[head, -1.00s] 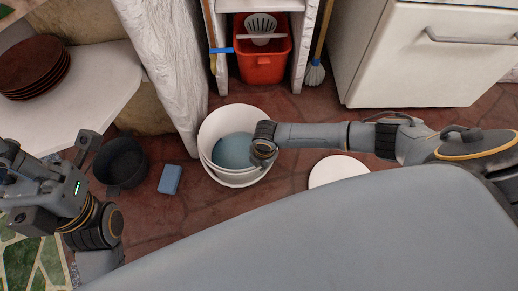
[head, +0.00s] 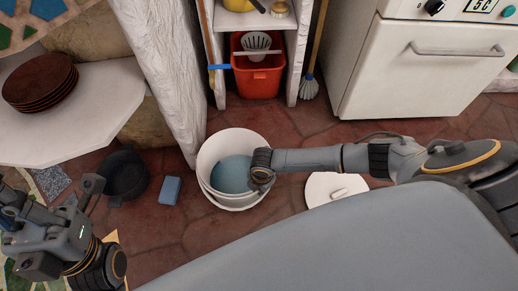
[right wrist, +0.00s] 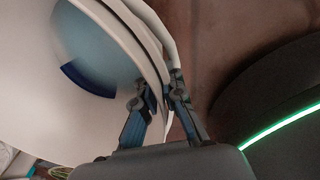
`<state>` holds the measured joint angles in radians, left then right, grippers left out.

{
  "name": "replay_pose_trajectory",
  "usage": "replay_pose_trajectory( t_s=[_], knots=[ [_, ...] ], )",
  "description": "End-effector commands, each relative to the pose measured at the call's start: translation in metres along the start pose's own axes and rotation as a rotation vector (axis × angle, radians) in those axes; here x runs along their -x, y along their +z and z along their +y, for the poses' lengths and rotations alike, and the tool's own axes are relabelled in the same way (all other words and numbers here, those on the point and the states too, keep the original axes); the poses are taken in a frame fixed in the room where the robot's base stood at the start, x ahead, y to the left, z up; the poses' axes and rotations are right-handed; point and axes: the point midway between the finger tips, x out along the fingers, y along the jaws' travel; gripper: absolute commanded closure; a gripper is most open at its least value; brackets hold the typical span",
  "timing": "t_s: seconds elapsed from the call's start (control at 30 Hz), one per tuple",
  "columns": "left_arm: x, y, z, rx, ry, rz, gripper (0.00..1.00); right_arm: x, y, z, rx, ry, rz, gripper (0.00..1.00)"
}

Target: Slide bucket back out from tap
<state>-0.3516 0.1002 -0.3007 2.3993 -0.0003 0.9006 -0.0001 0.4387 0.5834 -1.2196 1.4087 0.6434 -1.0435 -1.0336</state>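A white bucket (head: 211,150) with a double rim and pale blue inside stands upright on the floor in the middle of the head view. My right gripper (head: 260,176) reaches it from the right, at its rim. In the right wrist view my right gripper's fingers (right wrist: 160,104) sit on both sides of the bucket's white wall (right wrist: 105,45), closed on it. My left gripper (head: 48,197) is at the left edge, away from the bucket, its fingers apart and empty. No tap is visible.
A blue sponge (head: 170,190) and a black pot (head: 124,174) lie left of the bucket. A white round lid (head: 325,183) lies right of it, partly behind my arm. A red bucket (head: 258,82) stands in the shelf behind. A white post (head: 165,75) stands behind left.

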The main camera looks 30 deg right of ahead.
Motion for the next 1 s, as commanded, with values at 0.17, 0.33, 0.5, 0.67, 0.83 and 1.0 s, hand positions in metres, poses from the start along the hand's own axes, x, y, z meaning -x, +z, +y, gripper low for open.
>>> replay_pose_trajectory(
  t_s=[0.17,0.33,0.5,0.67,0.83,1.0],
  knots=[
    [0.0,0.0,0.0,0.0,0.0,-0.001,1.0,0.0,0.001,0.0,-0.001,0.0,-0.001,0.68],
    [0.0,0.0,0.0,0.0,0.0,0.001,1.0,0.0,0.001,0.0,-0.001,0.0,-0.002,0.68],
    [-0.001,-0.001,0.0,-0.001,0.0,0.003,1.0,0.009,0.002,0.001,-0.001,0.003,-0.002,0.68],
    [-0.001,0.0,0.0,-0.001,0.0,0.003,1.0,0.034,0.002,0.001,0.0,0.005,-0.002,0.68],
    [-0.001,0.0,0.0,-0.001,0.0,0.002,1.0,0.071,0.002,0.001,0.0,0.003,-0.002,0.68],
    [0.0,0.0,0.0,-0.001,0.0,0.002,1.0,0.102,0.001,0.001,0.0,0.004,-0.001,0.68]
  ],
)
